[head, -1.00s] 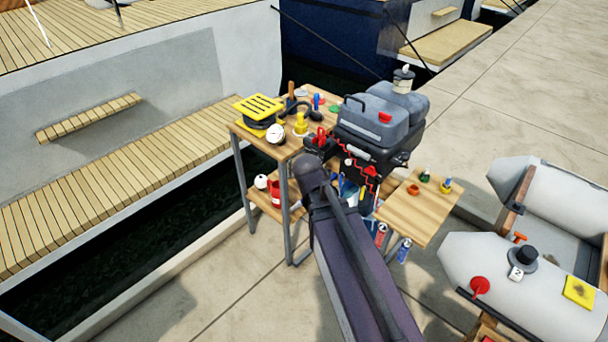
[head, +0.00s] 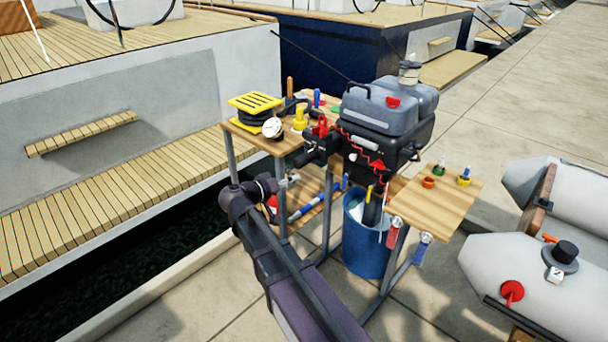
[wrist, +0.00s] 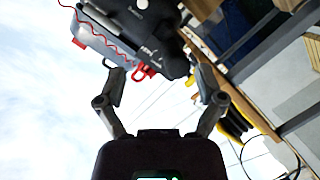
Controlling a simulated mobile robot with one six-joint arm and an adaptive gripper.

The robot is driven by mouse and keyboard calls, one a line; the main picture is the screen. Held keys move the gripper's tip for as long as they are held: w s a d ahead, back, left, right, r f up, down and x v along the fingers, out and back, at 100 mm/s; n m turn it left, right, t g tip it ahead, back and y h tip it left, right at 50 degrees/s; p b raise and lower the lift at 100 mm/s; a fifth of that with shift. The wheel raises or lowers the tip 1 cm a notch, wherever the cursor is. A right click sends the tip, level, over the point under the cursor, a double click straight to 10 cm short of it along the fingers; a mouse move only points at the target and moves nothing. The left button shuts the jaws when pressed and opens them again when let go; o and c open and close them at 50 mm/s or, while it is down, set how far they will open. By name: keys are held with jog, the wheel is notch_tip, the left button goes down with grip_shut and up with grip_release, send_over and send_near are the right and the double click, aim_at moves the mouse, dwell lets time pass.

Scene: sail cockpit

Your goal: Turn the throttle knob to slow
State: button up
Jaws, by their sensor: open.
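Ahead of the fingers are the black motor body (wrist: 150,30), a red coiled cord and a red loop (wrist: 144,72). Any marks on the knob are too small to read.
A yellow-topped black coil (head: 258,112) and a white round item (head: 273,128) sit on the bench's left side. A blue bin (head: 364,240) stands below the motor. A grey inflatable boat (head: 520,260) is at right.

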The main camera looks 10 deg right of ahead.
aim_at(304, 160)
jog(key=a+b, duration=0.1)
jog(key=w+a+t+h, duration=0.1)
jog(key=a, duration=0.1)
jog(key=w+a+t+b, duration=0.1)
jog(key=shift+a+b, duration=0.3)
jog(key=shift+w+d, duration=0.15)
jog(key=shift+r+x, duration=0.15)
jog(key=shift+x, duration=3.25)
jog(key=shift+r+x, duration=0.15)
jog(key=shift+x, duration=3.2)
jog(key=shift+c, duration=0.2)
jog(key=c, duration=1.1)
